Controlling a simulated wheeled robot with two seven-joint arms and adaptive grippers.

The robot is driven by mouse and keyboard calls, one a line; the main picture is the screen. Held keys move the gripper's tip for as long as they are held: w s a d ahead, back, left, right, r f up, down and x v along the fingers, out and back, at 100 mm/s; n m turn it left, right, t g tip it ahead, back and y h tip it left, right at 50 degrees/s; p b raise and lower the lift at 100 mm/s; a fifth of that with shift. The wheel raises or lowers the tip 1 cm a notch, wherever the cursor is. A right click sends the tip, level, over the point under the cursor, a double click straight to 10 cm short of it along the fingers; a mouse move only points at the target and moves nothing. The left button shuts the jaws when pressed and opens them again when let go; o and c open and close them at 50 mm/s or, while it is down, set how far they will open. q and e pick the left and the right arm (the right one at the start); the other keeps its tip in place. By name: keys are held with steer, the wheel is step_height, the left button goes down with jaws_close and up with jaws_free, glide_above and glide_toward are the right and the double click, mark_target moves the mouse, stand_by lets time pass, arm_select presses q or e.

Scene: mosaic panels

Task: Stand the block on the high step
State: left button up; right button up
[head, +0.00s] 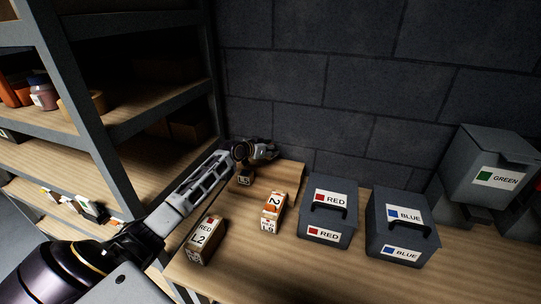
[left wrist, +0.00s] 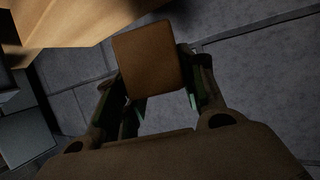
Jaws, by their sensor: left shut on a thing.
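My left gripper (head: 268,151) is near the back wall, above the far end of the bench. In the left wrist view, my left gripper (left wrist: 160,98) is shut on a plain brown block (left wrist: 147,58), whose square face shows between the fingers. In the head view the held block is hard to make out. A raised wooden step (head: 287,174) lies at the back, left of the red bin. My right gripper is out of view.
A RED L2 block (head: 205,240) and an orange-and-white block (head: 272,211) stand in front. Shelves (head: 130,118) rise at the left. Front right bench is clear.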

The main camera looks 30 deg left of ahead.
arm_select(q)
steer(key=shift+f, duration=1.85)
steer(key=shift+f, duration=0.15)
steer(key=o, duration=1)
steer(key=shift+r, duration=0.2)
steer(key=shift+v, duration=5.95)
steer(key=shift+f, duration=0.1)
steer(key=shift+s, duration=0.1)
